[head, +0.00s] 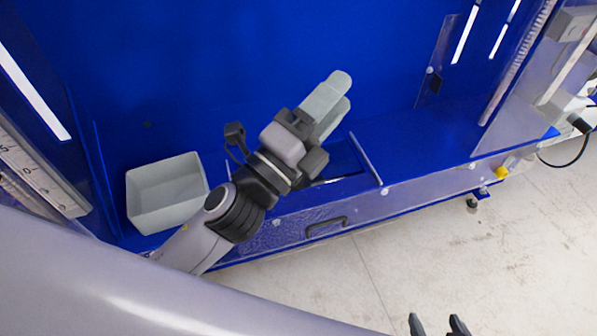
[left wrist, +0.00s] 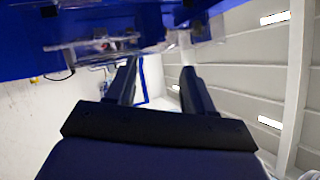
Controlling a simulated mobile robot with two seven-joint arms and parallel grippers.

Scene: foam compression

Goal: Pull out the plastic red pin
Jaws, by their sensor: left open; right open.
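My left gripper (head: 341,92) is over the blue machine bed in the head view, its pale fingers pointing up and right. In the left wrist view, the left gripper (left wrist: 158,72) shows two dark fingers apart with nothing between them. Only the dark fingertips of my right gripper (head: 438,325) show at the bottom edge of the head view, apart and empty, over the floor. I cannot make out the red pin for certain in either view. A small blurred reddish spot shows near the machine parts at the upper left of the left wrist view, too small to identify.
A pale open bin (head: 166,222) stands at the left of the blue bed (head: 400,140). A drawer front with a dark handle (head: 326,228) faces the floor (head: 420,250). A yellow part (head: 501,173) sits at the machine's lower right edge. Clear panels stand at the right.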

